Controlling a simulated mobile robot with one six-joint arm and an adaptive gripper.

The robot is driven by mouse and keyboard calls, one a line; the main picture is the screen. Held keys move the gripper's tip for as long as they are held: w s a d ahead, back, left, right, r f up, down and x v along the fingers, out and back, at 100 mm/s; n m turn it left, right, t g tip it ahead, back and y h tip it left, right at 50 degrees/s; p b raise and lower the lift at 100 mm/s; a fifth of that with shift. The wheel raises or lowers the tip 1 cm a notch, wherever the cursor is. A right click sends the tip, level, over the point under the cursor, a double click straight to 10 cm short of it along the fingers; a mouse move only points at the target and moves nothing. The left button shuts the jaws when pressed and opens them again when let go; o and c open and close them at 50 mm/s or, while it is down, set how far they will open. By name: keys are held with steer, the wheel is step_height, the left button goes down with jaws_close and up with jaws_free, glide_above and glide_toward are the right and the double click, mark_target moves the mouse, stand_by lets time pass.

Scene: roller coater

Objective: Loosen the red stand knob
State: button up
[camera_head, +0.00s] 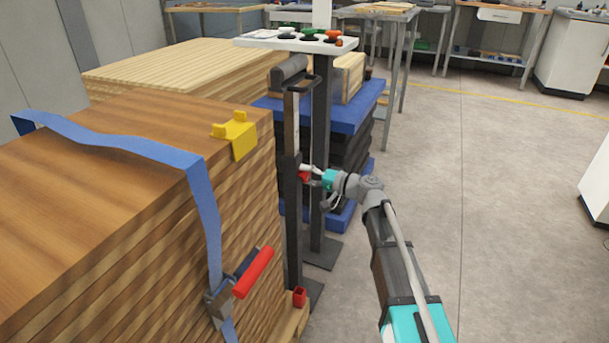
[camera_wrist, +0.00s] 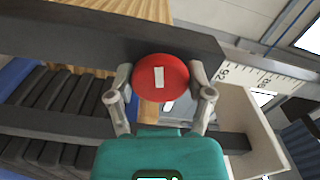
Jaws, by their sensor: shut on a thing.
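The red stand knob (camera_wrist: 161,79) is a round red disc with a small white mark on its face. It sits on the dark bar of the stand in the wrist view. My gripper (camera_wrist: 160,84) has one finger on each side of the knob, shut on it. In the head view, my gripper (camera_head: 313,176) reaches the dark upright stand (camera_head: 292,205) from the right, and a bit of the red knob (camera_head: 304,176) shows at the fingertips. The knob's shaft is hidden behind its face.
A wood stack (camera_head: 130,190) with a blue strap (camera_head: 206,195) and red-handled ratchet (camera_head: 253,272) stands to the left. A yellow corner piece (camera_head: 236,135) sits on its edge. Behind the stand are a blue-topped stack (camera_head: 362,108) and a small tray (camera_head: 262,41). Floor at right is clear.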

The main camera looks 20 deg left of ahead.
steer(key=shift+d, duration=0.15)
steer(key=o, duration=1)
steer(key=shift+c, duration=0.2)
steer(key=shift+o, duration=0.9)
steer(key=d, duration=1.2)
steer(key=shift+s, duration=0.45)
